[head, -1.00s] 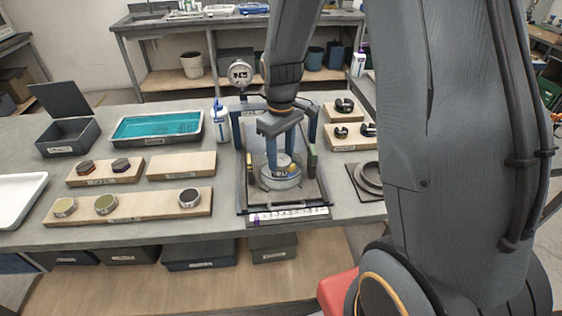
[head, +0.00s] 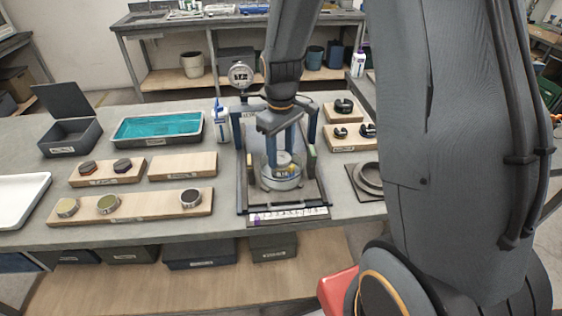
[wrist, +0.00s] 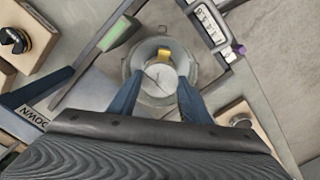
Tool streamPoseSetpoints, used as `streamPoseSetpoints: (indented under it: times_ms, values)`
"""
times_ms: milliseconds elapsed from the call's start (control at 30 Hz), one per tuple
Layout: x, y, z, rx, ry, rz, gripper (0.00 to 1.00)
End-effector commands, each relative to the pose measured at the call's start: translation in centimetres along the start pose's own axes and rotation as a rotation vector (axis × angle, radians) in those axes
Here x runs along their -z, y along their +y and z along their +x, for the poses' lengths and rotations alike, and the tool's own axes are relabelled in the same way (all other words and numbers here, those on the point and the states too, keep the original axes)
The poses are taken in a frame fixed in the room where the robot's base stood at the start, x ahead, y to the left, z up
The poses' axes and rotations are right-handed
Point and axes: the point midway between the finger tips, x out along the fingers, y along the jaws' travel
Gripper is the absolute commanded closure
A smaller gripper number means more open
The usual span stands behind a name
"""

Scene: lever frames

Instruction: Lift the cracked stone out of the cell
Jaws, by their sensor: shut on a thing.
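The cell (head: 281,184) is a round, clear-walled cup on a dark frame in the middle of the bench. It also shows in the wrist view (wrist: 160,103). The cracked stone (wrist: 160,77) is a pale grey round piece with a thin dark crack across its face. My gripper (head: 281,160) points down over the cell. In the wrist view its two blue fingers (wrist: 159,88) stand on either side of the stone and are shut on it. I cannot tell whether the stone's underside is clear of the cell floor. A yellow tab (wrist: 164,54) shows beside the stone.
A dial gauge (head: 241,75) and blue posts stand close behind the cell. A white bottle (head: 222,124) is at its left. Wooden boards with round pieces (head: 130,206) lie to the left. A grey ring (head: 369,178) sits to the right.

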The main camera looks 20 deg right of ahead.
Motion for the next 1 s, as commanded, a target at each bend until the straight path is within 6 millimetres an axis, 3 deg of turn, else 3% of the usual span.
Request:
streamPoseSetpoints:
  times_ms: [1000]
  values:
    - [0.0,0.0,-4.8,0.000,0.001,0.000,0.72]
